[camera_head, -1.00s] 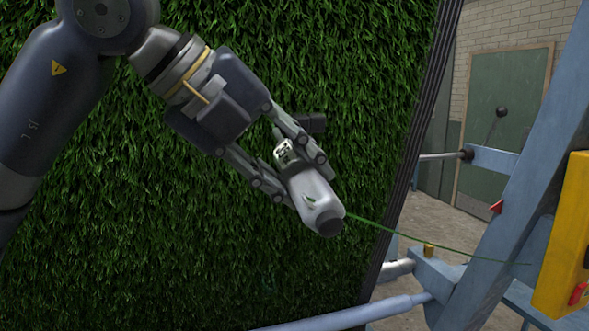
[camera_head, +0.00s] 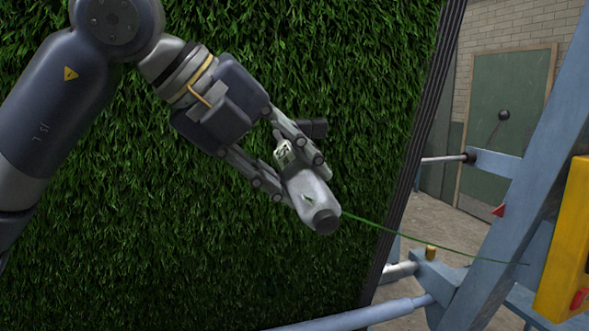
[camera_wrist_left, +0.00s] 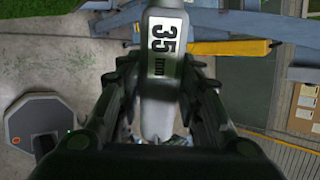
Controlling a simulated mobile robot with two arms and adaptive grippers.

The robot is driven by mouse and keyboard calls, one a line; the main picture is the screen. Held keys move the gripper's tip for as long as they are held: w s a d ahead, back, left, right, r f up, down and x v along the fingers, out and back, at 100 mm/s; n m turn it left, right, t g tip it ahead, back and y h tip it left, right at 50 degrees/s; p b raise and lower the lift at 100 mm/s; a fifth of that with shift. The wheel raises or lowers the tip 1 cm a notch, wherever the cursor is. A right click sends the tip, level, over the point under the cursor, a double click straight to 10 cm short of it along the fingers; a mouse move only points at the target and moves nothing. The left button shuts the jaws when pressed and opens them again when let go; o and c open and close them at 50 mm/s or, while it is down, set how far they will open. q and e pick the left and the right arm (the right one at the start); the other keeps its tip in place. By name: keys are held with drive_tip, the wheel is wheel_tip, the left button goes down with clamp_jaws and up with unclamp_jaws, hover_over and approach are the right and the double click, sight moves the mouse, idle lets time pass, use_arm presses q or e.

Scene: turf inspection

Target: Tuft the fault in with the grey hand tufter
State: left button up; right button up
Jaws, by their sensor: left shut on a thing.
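The grey hand tufter (camera_head: 310,196) is held in my left gripper (camera_head: 293,176) in front of the turf, with its dark round end toward the lower right. A green yarn runs from that end to the blue frame. In the left wrist view the tufter (camera_wrist_left: 167,50) sits between the two fingers of the left gripper (camera_wrist_left: 163,88), with a label reading 35 mm facing the camera. The upright green turf (camera_head: 190,255) fills the left and middle of the head view. I cannot make out the fault in it. My right gripper is not in view.
A blue steel frame (camera_head: 515,170) stands at the right, with a yellow box (camera_head: 565,240) on it. A blue roller (camera_head: 360,315) crosses the bottom. The green yarn (camera_head: 430,244) spans the gap beside the turf's edge. A green door (camera_head: 495,130) is behind.

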use_arm(q)
drive_tip(key=shift+w+a+r+p, duration=0.15)
drive_tip(key=shift+w+p, duration=0.05)
drive_tip(key=shift+w, duration=0.15)
drive_tip(key=shift+w+a+r+p, duration=0.1)
drive_tip(key=shift+w+r+p, duration=0.1)
drive_tip(key=shift+w, duration=0.15)
drive_tip(key=shift+w+d, duration=0.2)
drive_tip(key=shift+d, duration=0.8)
drive_tip(key=shift+w+d+p, duration=0.35)
drive_tip(key=shift+d+p, duration=0.05)
drive_tip(key=shift+d, duration=0.3)
drive_tip(key=d, duration=0.1)
drive_tip(key=w+d, duration=0.1)
drive_tip(key=d, duration=0.1)
drive_tip(key=shift+w+d, duration=0.1)
drive_tip(key=shift+d, duration=0.2)
idle(1.0)
drive_tip(key=shift+a, duration=0.1)
